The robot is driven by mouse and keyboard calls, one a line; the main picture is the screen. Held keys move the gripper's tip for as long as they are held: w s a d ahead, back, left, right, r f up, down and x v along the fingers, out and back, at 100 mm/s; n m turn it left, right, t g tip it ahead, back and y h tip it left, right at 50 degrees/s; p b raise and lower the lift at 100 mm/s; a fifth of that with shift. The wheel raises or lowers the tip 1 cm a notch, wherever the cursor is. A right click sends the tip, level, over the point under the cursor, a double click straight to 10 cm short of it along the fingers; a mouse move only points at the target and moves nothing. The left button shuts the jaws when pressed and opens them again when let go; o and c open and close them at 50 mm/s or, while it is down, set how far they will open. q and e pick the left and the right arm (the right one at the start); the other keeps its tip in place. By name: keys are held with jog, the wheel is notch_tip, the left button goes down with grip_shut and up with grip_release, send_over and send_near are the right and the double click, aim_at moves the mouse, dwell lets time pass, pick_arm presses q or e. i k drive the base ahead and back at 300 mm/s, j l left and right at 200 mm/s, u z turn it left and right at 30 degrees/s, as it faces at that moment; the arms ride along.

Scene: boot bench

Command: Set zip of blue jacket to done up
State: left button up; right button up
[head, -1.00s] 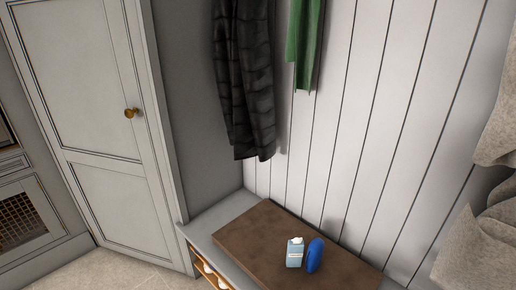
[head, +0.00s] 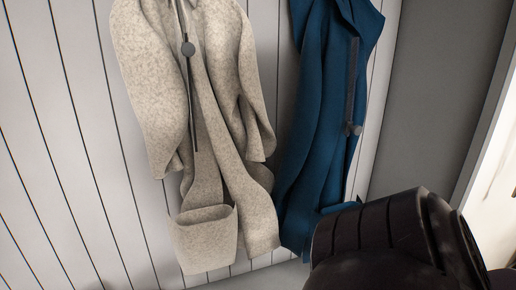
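The blue jacket (head: 318,110) hangs on the panelled wall, right of the middle of the head view. A dark grey zip strip (head: 352,80) runs down near its right side, with a small grey zip pull (head: 354,129) at the strip's lower end. The jacket's top is cut off by the frame. A dark shape at the lower right covers part of its bottom edge.
A grey side wall (head: 425,100) and a bright opening lie to the right.

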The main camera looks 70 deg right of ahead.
aim_at(357, 130)
jog(key=z, duration=2.65)
